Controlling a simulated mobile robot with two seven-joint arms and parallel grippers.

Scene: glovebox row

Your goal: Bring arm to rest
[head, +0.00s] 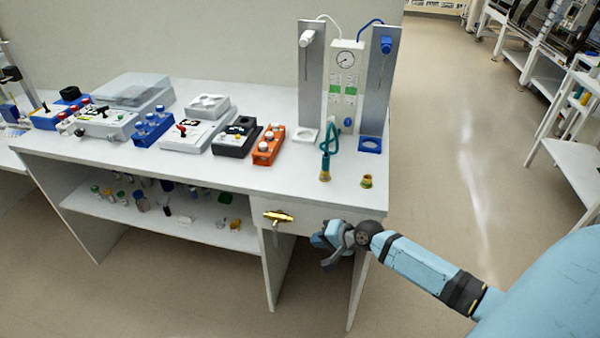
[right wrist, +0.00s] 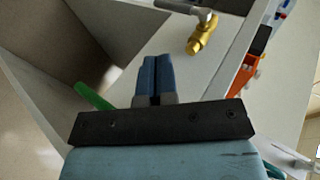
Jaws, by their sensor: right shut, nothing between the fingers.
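My right arm comes in from the lower right in the head view. Its right gripper (head: 322,250) is below the tabletop's front edge, beside the front panel of the white bench (head: 240,175). In the right wrist view the two blue fingers of this gripper (right wrist: 155,60) lie together with nothing between them. A brass valve with a handle (head: 278,216) is on the bench front, left of the gripper and apart from it. The brass valve also shows in the right wrist view (right wrist: 202,35), right of the fingertips. My left gripper is not in view.
On the bench stand an orange block (head: 268,146), a blue rack (head: 152,126) and a gauge panel (head: 345,75) between two grey uprights. A teal hose (head: 327,140) and a small brass fitting (head: 367,181) are near the front right edge. Open floor (head: 450,130) lies right of the bench.

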